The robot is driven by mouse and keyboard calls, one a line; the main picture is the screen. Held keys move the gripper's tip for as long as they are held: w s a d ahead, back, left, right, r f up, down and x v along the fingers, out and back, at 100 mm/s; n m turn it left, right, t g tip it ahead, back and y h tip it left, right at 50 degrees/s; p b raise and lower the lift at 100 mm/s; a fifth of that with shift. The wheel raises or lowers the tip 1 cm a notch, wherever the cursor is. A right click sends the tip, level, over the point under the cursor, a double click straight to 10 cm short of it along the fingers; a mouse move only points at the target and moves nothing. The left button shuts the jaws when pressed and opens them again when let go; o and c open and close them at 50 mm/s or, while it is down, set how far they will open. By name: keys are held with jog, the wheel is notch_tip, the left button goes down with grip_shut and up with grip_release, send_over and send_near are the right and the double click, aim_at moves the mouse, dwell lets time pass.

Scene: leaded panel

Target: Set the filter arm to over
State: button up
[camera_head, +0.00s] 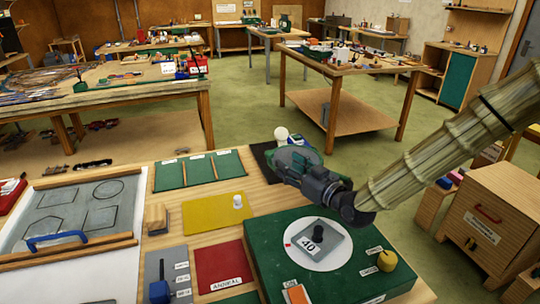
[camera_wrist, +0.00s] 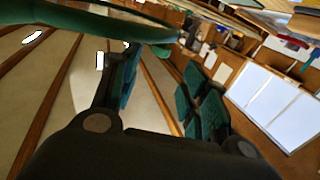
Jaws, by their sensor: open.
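My gripper (camera_head: 290,172) is above the bench, pointing left, at the near edge of a round green disc (camera_head: 298,156). The disc has a white ball-shaped knob (camera_head: 281,134) near it at the back. In the wrist view my two fingers (camera_wrist: 160,85) are apart with nothing clearly between them. The green disc's edge (camera_wrist: 100,22) runs across the top of that view, close to the fingers; I cannot tell if they touch. No readable label marks the filter arm, so I cannot tell for sure which part it is. My gripper hides part of the disc.
In front, a green box (camera_head: 262,262) carries a white dial (camera_head: 300,257) marked 40, a yellow knob (camera_head: 387,260) and an orange switch (camera_head: 298,294). A yellow mat (camera_head: 205,220), green trays (camera_head: 185,173) and a grey board (camera_head: 75,208) lie left.

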aim_at(272, 154)
jog(key=p+x, duration=0.2)
jog(key=x, duration=0.7)
jog(key=shift+w+a, duration=0.2)
jog(key=shift+w, duration=0.05)
grip_shut()
